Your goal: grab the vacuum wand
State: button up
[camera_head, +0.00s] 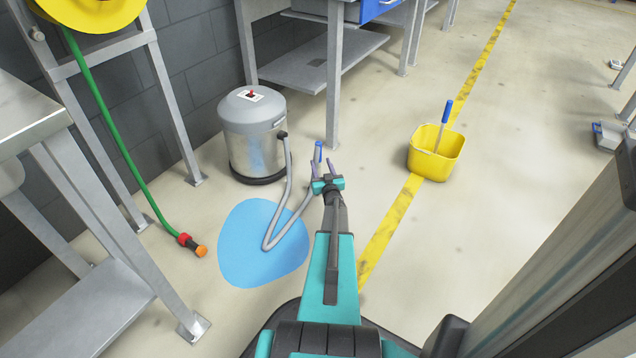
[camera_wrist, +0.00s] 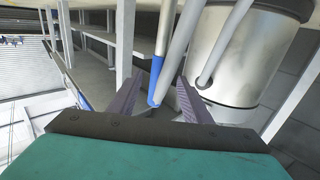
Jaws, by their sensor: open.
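The vacuum wand has a blue grip (camera_head: 318,152), which shows just beyond my gripper (camera_head: 323,168) in the head view. In the wrist view the blue grip (camera_wrist: 156,80) with a pale tube above it appears between the two fingers of my gripper (camera_wrist: 159,77), nearer the middle than either finger. The fingers are apart and do not visibly clamp it. Its exact depth relative to the fingertips is hard to tell. A grey hose (camera_head: 288,190) runs from the grey vacuum canister (camera_head: 253,135) down to the floor and back up beside my gripper.
A blue puddle (camera_head: 262,255) lies on the floor under the hose loop. A metal workbench with a lower shelf (camera_head: 318,62) stands behind the wand. A yellow bucket (camera_head: 437,160) stands to the right by the yellow floor line. A green hose (camera_head: 120,130) hangs at left.

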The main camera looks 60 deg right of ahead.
aim_at(319, 157)
jog(key=shift+w+d, duration=0.4)
jog(key=shift+w, duration=0.05)
jog(key=shift+b+x, duration=0.75)
jog(key=shift+x, duration=0.2)
jog(key=shift+b+x, duration=0.75)
jog(key=shift+x, duration=0.9)
jog(key=shift+s+d+r, duration=0.1)
jog(key=shift+r, duration=0.05)
grip_shut()
jog(key=shift+r, duration=0.1)
